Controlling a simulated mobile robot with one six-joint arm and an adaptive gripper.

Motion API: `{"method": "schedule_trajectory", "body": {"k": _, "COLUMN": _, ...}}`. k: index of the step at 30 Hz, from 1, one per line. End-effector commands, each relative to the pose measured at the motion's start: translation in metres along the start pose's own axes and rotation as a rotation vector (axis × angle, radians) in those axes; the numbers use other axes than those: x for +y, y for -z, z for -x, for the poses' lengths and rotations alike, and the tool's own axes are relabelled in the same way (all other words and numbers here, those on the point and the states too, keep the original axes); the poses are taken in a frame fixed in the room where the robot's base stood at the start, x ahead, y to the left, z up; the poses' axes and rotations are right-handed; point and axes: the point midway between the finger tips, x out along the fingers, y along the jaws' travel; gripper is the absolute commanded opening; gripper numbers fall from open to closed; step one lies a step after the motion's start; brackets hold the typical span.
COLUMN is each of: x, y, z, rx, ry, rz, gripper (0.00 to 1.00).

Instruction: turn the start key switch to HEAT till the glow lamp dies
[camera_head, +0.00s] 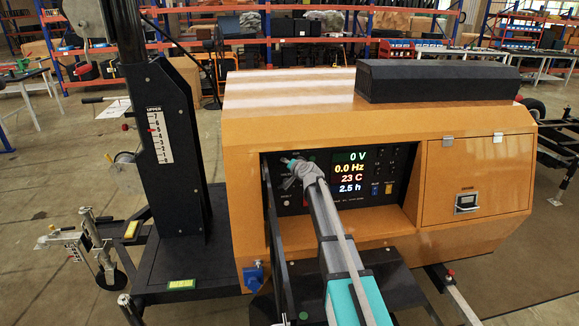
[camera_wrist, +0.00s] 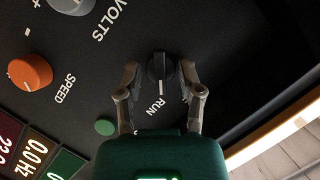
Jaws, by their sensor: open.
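The start key switch (camera_wrist: 158,68) is a black knob with a white pointer line, close up in the wrist view on the dark panel. Its pointer line aims towards the word RUN. My gripper (camera_wrist: 160,76) is open, with one finger on each side of the knob; I cannot tell whether they touch it. In the head view my gripper (camera_head: 290,172) is at the left part of the control panel (camera_head: 407,197) and hides the switch there. I cannot make out the HEAT mark or a lit glow lamp in either view.
An orange speed knob (camera_wrist: 30,73), a grey volts knob (camera_wrist: 72,3) and a green round part (camera_wrist: 105,127) are near my fingers. The lit display (camera_head: 350,172) reads 0 V, 0.0 Hz, 23 C and 2.5 h. The orange housing (camera_head: 245,190) frames the recessed panel.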

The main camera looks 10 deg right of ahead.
Motion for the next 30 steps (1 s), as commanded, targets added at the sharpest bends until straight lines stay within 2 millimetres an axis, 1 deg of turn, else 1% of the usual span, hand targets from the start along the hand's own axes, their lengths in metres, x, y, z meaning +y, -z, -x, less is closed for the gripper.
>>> {"method": "schedule_trajectory", "body": {"k": 3, "x": -0.0001, "y": -0.0002, "z": -0.0049, "rx": 0.0, "ry": 0.0, "rz": 0.0, "gripper": 0.49}}
{"method": "schedule_trajectory", "body": {"k": 12, "x": -0.0005, "y": -0.0003, "z": -0.0051, "rx": 0.0, "ry": 0.0, "rz": 0.0, "gripper": 0.49}}
{"method": "schedule_trajectory", "body": {"k": 14, "x": -0.0006, "y": -0.0004, "z": -0.005, "rx": 0.0, "ry": 0.0, "rz": 0.0, "gripper": 0.39}}
{"method": "schedule_trajectory", "body": {"k": 15, "x": -0.0006, "y": -0.0004, "z": -0.005, "rx": 0.0, "ry": 0.0, "rz": 0.0, "gripper": 0.32}}
{"method": "schedule_trajectory", "body": {"k": 20, "x": -0.0006, "y": -0.0005, "z": -0.005, "rx": -0.001, "ry": 0.0, "rz": 0.0, "gripper": 0.02}}
{"method": "schedule_trajectory", "body": {"k": 21, "x": -0.0006, "y": -0.0005, "z": -0.005, "rx": -0.001, "ry": 0.0, "rz": 0.0, "gripper": 0.0}}
{"method": "schedule_trajectory", "body": {"k": 22, "x": 0.0087, "y": 0.008, "z": -0.0018, "rx": 0.002, "ry": -0.002, "rz": -0.001, "gripper": 0.0}}
{"method": "schedule_trajectory", "body": {"k": 24, "x": 0.0038, "y": 0.0032, "z": -0.0034, "rx": 0.0, "ry": -0.001, "rz": 0.001, "gripper": 0.0}}
{"method": "schedule_trajectory", "body": {"k": 30, "x": 0.0014, "y": -0.0006, "z": -0.0045, "rx": -0.001, "ry": 0.009, "rz": -0.022, "gripper": 0.0}}
